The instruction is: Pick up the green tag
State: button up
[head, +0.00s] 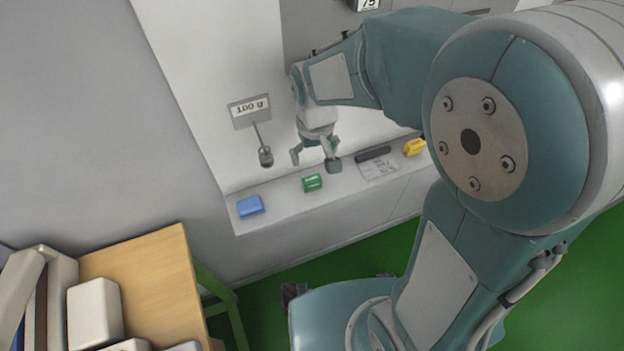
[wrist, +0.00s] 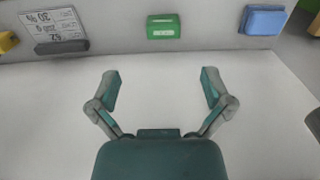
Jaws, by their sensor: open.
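The green tag (head: 312,183) is a small block with a pale label, lying on the white ledge between the blue block and a dark grey block in the head view. In the wrist view the green tag (wrist: 163,26) is at the top, near the middle, ahead of the fingertips. My gripper (head: 315,154) is above and just behind the ledge in the head view. In the wrist view my gripper (wrist: 159,88) is open, with nothing between its fingers and a gap to the tag.
A blue block (head: 250,207) and a yellow block (head: 414,147) are on the same ledge (head: 281,197). A black bar (head: 373,153) and a printed card (head: 380,169) lie near the yellow block. A handle (head: 265,157) hangs under a sign (head: 250,110). A wooden table (head: 150,290) stands lower left.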

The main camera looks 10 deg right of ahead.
send_over(311, 179)
jog(key=f, duration=0.4)
jog(key=shift+s+d+f, duration=0.1)
jog(key=shift+d+f, duration=0.05)
jog(key=shift+d, duration=0.05)
jog(key=shift+a+f, duration=0.3)
jog(key=shift+f, duration=0.3)
jog(key=shift+w+d+f, duration=0.1)
jog(key=shift+d+f, duration=0.05)
jog(key=shift+f, duration=1)
jog(key=shift+w+d+f, duration=0.1)
jog(key=shift+f, duration=1)
jog(key=shift+a, duration=0.1)
jog(key=c, duration=1)
